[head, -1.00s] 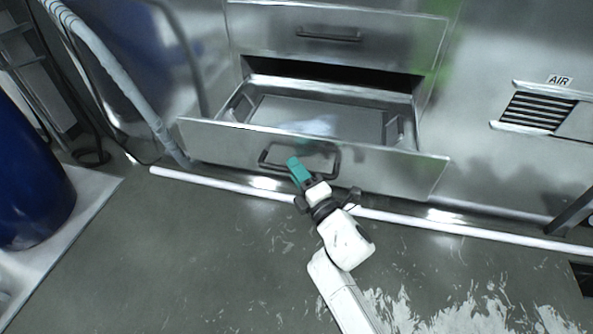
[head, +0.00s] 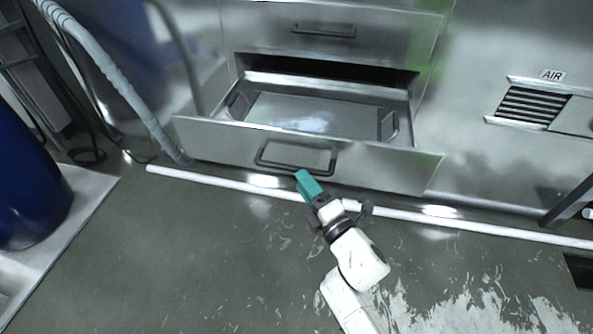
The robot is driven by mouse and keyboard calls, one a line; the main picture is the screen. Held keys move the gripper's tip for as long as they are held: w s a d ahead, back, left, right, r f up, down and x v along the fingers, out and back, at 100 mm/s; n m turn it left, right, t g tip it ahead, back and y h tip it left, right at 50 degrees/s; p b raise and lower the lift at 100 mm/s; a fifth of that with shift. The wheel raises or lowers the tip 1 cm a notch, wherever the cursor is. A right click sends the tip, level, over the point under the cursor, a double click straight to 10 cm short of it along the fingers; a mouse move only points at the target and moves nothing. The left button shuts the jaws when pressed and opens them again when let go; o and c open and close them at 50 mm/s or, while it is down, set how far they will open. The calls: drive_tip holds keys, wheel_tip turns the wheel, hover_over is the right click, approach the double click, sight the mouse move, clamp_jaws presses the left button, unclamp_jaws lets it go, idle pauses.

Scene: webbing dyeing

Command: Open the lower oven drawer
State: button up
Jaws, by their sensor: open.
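The lower oven drawer (head: 220,141) is pulled out of the steel cabinet, and its inside shows. A metal tray (head: 345,113) with a handle at each side lies in it. The drawer's dark bar handle (head: 295,167) is on its front panel. The gap between the fingers is hard to see from this angle.
The upper drawer (head: 268,43) is shut above. A white pipe (head: 225,183) runs along the floor below the drawer front. A blue drum (head: 30,195) stands at the left. An air vent (head: 532,103) is at the right. The wet grey floor around my arm is clear.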

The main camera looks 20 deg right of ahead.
drive_tip(key=v, duration=0.5)
drive_tip(key=shift+s, duration=0.1)
drive_tip(key=shift+d, duration=0.1)
idle(0.3)
drive_tip(key=s+d+f+m+g+h, duration=0.6)
drive_tip(key=s+d+f+m+g, duration=0.3)
drive_tip(key=m, duration=0.5)
drive_tip(key=s+a+f+m+g+y, duration=0.15)
drive_tip(key=s+m+g, duration=0.3)
drive_tip(key=s, duration=0.55)
drive_tip(key=s+a+f+m+g+y, duration=0.15)
drive_tip(key=s+m+g, duration=0.3)
drive_tip(key=s, duration=0.45)
wheel_tip(320, 180, up, 26)
drive_tip(key=n+p, duration=0.1)
drive_tip(key=p, duration=2.5)
